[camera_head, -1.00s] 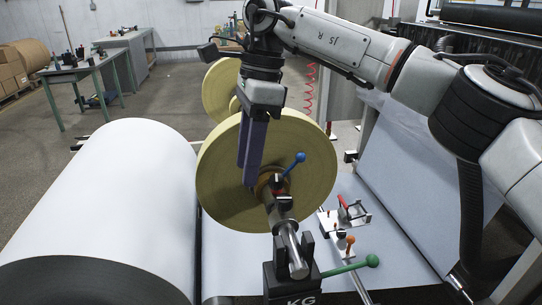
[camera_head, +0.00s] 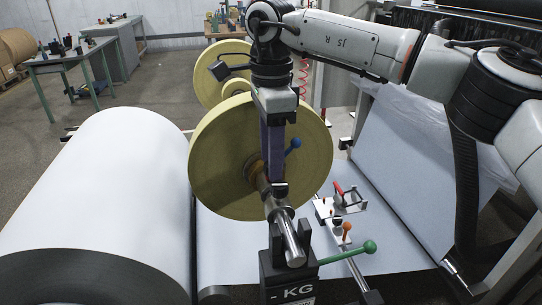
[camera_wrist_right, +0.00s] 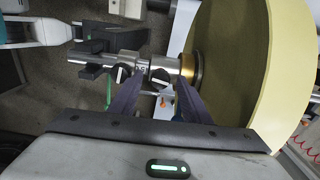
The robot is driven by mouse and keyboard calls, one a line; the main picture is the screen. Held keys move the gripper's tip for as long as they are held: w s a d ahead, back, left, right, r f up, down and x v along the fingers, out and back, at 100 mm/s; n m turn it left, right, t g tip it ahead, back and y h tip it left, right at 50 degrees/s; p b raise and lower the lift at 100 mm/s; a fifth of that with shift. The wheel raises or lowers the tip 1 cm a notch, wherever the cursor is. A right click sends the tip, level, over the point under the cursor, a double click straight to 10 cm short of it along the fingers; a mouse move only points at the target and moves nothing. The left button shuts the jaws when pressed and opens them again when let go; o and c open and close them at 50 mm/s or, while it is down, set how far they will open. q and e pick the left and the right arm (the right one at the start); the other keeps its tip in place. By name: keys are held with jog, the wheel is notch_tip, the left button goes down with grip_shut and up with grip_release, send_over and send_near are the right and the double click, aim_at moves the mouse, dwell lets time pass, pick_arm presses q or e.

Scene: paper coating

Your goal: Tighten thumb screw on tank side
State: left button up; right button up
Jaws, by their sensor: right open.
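A metal shaft (camera_head: 290,240) runs through the yellow roll (camera_head: 215,165). Black thumb screws sit on collars along the shaft; one (camera_head: 280,190) is just below my fingertips. The wrist view shows one black knob (camera_wrist_right: 160,77) near the brass hub and another (camera_wrist_right: 122,75) farther out. Which is the tank-side one I cannot tell. My right gripper (camera_head: 276,178) points down at the shaft in front of the roll. In the wrist view its purple fingers (camera_wrist_right: 156,98) are apart, with the knob near the hub showing between them; contact is not clear. My left gripper is not in view.
A blue-knobbed lever (camera_head: 295,144) stands beside the hub. A black clamp stand (camera_head: 290,270) with a green-knobbed lever (camera_head: 369,246) holds the shaft end. A large white roll (camera_head: 100,200) is at left, and a toggle clamp (camera_head: 338,203) at right.

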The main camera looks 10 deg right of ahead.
jog(key=shift+f, duration=0.1)
jog(key=c, duration=1)
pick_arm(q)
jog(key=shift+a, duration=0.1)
pick_arm(e)
jog(key=shift+c, duration=0.2)
